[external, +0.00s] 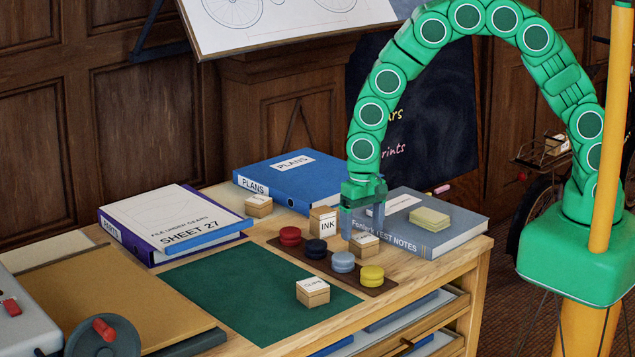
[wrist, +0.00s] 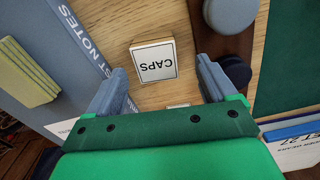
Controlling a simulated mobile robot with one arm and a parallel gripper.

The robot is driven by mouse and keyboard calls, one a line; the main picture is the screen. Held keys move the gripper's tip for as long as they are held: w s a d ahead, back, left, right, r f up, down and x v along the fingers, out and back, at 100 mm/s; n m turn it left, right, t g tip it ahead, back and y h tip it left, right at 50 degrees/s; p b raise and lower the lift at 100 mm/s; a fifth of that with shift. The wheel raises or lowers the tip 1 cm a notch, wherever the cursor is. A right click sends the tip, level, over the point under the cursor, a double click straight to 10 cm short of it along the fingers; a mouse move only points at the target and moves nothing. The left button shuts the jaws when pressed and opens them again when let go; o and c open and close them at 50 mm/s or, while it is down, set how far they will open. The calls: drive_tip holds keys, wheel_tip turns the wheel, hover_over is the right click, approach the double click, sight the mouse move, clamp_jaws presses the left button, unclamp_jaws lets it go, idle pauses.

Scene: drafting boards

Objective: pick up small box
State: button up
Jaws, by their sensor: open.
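My gripper (external: 362,220) points down above the table, with its two blue-grey fingers apart and nothing between them. Below it stands a small wooden box with a white top (external: 365,244), beside the grey book. In the wrist view this box reads CAPS (wrist: 154,62) and lies just ahead of the fingertips (wrist: 163,84). Other small boxes are one marked CLIPS (external: 313,292) on the green mat's edge, one (external: 259,206) near the blue binder, and a taller INK box (external: 323,222). A pale box edge (wrist: 178,105) is mostly hidden by my gripper in the wrist view.
A brown strip (external: 279,247) holds red, dark blue, grey-blue and yellow round pots. The grey book (external: 445,236) carries a yellow-green block (external: 430,219). A green mat (external: 240,300), blue PLANS binder (external: 290,180) and SHEET 27 stack (external: 170,220) lie leftward.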

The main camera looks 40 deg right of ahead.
sight(364, 237)
drive_tip(key=shift+s+d+f, duration=0.1)
drive_tip(key=shift+d+f, duration=0.05)
drive_tip(key=shift+f, duration=1.8)
drive_tip(key=c, duration=1.1)
drive_tip(key=shift+r, duration=0.1)
